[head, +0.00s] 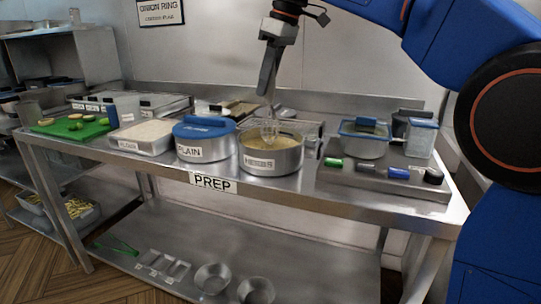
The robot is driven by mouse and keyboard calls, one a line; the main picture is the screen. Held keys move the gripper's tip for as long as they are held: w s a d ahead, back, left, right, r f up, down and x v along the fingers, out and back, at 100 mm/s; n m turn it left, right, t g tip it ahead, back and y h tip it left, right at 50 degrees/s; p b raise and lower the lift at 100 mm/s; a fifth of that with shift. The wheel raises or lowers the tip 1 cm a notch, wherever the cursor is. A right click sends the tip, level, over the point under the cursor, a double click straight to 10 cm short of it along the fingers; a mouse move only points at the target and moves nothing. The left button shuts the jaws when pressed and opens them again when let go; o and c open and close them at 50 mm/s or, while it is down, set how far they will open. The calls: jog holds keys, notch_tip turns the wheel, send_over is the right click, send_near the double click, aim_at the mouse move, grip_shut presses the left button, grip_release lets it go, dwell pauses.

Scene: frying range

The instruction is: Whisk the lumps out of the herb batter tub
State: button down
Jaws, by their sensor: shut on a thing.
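The open steel tub (284,161) of pale yellowish batter stands on the prep table; its front label is too small to read surely. My gripper (268,86) is above this tub, pointing down, and is shut on a whisk (270,125). The whisk hangs roughly upright, with its wire end down at the batter, inside the rim. How deep it reaches is hard to tell. Lumps cannot be made out at this size. A similar tub with a blue lid (204,126), labelled PLAIN, stands just left of the open tub.
A white-topped tray (143,137) and a green board (72,128) with cut produce lie to the left. To the right are a clear blue-rimmed container (364,140) and a rack with coloured handles (378,174). Bowls (212,278) sit on the lower shelf.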

jog(key=shift+r, duration=1.65)
jog(key=shift+r, duration=2.5)
jog(key=shift+s, duration=0.1)
